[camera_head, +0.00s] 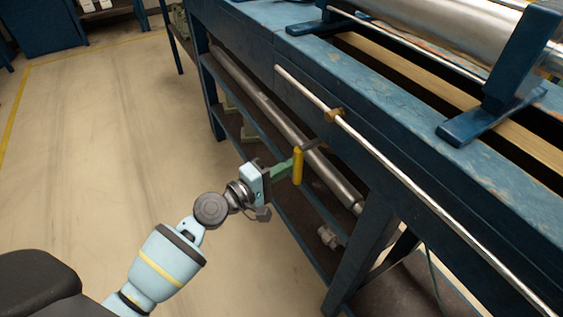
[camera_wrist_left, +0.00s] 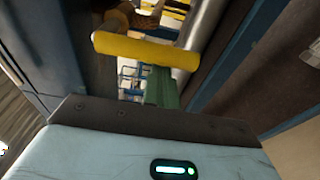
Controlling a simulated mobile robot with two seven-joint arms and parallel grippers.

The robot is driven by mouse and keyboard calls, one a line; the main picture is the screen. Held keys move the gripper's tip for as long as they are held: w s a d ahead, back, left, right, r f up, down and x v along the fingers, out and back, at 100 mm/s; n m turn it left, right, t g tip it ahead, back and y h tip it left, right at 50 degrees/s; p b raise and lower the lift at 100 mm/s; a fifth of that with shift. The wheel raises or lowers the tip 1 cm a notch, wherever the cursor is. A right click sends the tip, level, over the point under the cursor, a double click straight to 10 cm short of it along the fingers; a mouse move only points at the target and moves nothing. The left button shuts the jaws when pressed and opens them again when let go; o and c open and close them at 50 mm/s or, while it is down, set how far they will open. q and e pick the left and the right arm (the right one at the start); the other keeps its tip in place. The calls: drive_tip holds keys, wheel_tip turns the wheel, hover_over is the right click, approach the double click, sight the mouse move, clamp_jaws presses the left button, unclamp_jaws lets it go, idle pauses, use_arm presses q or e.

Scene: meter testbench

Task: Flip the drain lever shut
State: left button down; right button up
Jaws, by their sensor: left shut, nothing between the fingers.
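The drain lever (camera_head: 298,167) has a yellow handle that hangs down beside the blue bench, below the thin metal pipe. In the left wrist view the yellow handle (camera_wrist_left: 146,51) lies crosswise in front of the gripper. My left gripper (camera_head: 293,164) is shut, with green fingers, and its tips are right at the yellow handle. In the left wrist view the green fingers (camera_wrist_left: 161,88) end close to the handle, with nothing between them. I cannot tell whether they touch the handle. My right gripper is not in view.
The blue bench (camera_head: 385,120) carries a large metal cylinder (camera_head: 440,25) on top. A thin pipe (camera_head: 400,178) runs along its side, with a brass fitting (camera_head: 334,115). A lower shelf holds a thick pipe (camera_head: 262,105). The floor (camera_head: 110,130) at left is clear.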

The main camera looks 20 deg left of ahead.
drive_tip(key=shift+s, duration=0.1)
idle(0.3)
use_arm(q)
drive_tip(key=shift+s+d+n+p, duration=0.15)
drive_tip(key=shift+d+n+p, duration=0.05)
drive_tip(key=shift+n+p, duration=0.2)
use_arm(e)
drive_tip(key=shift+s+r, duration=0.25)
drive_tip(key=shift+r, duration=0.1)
